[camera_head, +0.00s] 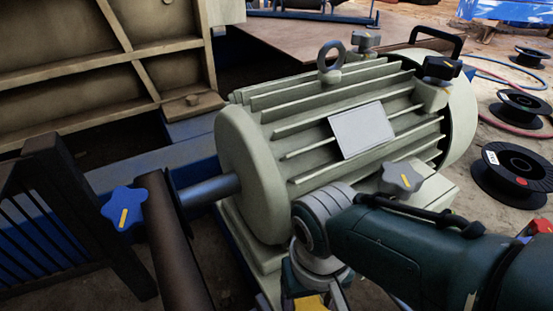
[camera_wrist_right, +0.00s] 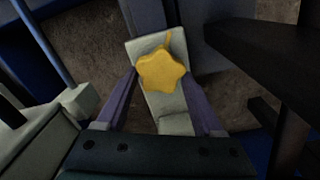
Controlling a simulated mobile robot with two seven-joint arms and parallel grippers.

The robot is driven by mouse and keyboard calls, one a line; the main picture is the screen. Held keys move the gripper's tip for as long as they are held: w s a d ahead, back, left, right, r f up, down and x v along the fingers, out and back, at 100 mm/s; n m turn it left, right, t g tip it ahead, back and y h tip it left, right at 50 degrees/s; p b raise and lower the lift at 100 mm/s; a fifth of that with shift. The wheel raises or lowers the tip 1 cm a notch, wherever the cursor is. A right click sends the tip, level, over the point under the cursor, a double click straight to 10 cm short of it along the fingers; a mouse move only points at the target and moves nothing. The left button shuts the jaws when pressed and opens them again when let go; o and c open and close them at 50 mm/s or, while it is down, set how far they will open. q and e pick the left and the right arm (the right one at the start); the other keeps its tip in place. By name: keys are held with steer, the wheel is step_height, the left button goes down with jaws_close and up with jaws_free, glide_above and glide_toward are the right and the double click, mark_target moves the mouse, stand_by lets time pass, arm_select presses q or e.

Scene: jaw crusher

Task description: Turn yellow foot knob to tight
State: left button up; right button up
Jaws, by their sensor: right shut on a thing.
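The yellow foot knob (camera_wrist_right: 162,71) is star-shaped and sits on a pale foot block (camera_wrist_right: 146,47) in the right wrist view. A short yellow mark sticks out past its upper edge. My right gripper (camera_wrist_right: 162,76) has one finger at each side of the knob and is shut on it. In the head view a bit of yellow (camera_head: 311,303) shows at the bottom edge below my right wrist; the fingers are mostly hidden there. The grey-green motor (camera_head: 340,125) stands just behind my right arm. My left gripper is not in view.
A blue knob (camera_head: 125,209) stands at the left and a grey knob (camera_head: 401,178) on the motor's side. A black knob (camera_head: 441,69) is at the motor's upper right. A dark beam (camera_wrist_right: 265,45) lies right of my fingers. Cable spools (camera_head: 515,172) stand at the right.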

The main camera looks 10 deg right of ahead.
mark_target(310, 306)
steer(key=shift+m, duration=0.8)
steer(key=o, duration=1.4)
steer(key=shift+r+p, duration=0.45)
steer(key=shift+p, duration=0.05)
steer(key=shift+r+p, duration=4.4)
steer(key=shift+r, duration=0.1)
